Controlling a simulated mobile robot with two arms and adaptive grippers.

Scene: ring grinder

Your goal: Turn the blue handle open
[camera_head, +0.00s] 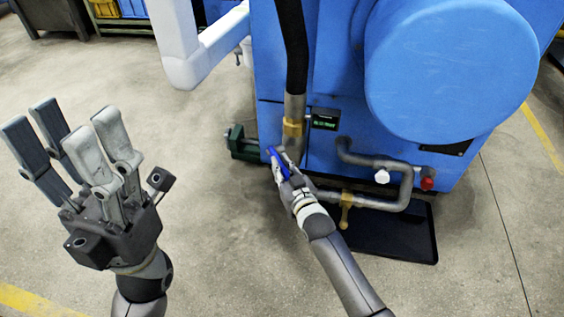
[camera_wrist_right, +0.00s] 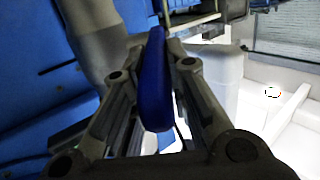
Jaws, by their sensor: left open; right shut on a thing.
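The blue handle (camera_head: 279,163) is at the lower front of the blue machine, beside a brass fitting on a grey pipe. My right gripper (camera_head: 283,172) is shut on it. In the right wrist view the blue handle (camera_wrist_right: 154,85) lies lengthwise between the fingers of my right gripper (camera_wrist_right: 152,75). The fingers partly hide the handle in the head view. My left gripper (camera_head: 75,135) is open and empty, raised over the floor at the left, well away from the machine.
The blue machine (camera_head: 335,65) fills the upper right. A brass valve (camera_head: 346,205) sits on a lower pipe, near a white knob (camera_head: 382,176) and a red knob (camera_head: 428,183). A black tray (camera_head: 425,228) lies below.

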